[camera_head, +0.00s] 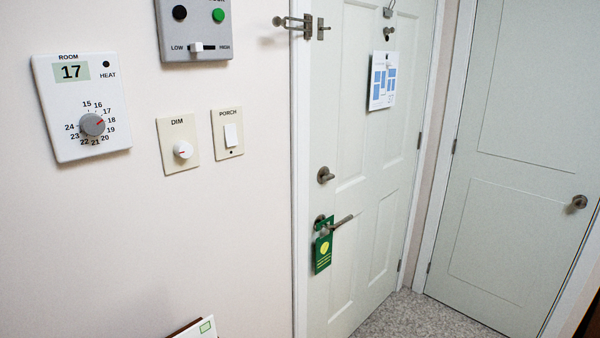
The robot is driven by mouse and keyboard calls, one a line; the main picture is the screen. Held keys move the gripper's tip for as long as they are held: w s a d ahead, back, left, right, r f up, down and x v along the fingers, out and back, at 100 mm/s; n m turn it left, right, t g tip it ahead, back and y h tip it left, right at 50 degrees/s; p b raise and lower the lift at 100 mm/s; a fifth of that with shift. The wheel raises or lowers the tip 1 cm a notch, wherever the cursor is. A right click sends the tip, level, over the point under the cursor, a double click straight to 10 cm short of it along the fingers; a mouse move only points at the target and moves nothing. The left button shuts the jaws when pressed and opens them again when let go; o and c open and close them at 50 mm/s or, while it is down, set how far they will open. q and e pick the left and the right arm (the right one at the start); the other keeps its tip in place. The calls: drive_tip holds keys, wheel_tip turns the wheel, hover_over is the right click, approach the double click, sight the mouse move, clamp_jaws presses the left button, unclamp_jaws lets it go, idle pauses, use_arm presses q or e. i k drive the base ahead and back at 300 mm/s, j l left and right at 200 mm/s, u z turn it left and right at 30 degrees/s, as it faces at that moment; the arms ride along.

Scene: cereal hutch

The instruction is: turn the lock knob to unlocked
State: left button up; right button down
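The lock knob (325,175) is a small dark metal thumb-turn on a round plate. It sits on the pale grey-green door (360,195), above the lever handle (338,223). The knob is too small in this view for me to tell whether it is at locked or unlocked. The door looks closed in its white frame. Neither of my grippers shows in the head view, and nothing touches the knob.
A green hanger tag (323,248) hangs from the lever. A swing-bar latch (300,27) is near the door's top left. A thermostat (82,107), dimmer (178,145) and porch switch (227,133) are on the left wall. A second door (510,160) stands at right.

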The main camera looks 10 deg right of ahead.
sight(326, 176)
drive_tip(key=i+l+u, duration=0.15)
drive_tip(key=l, duration=0.4)
drive_tip(key=i+l+u, duration=0.15)
drive_tip(key=l, duration=0.4)
drive_tip(key=i+l+u, duration=0.15)
drive_tip(key=l, duration=0.45)
drive_tip(key=i+l+u, duration=0.15)
drive_tip(key=l, duration=0.45)
drive_tip(key=k, duration=0.05)
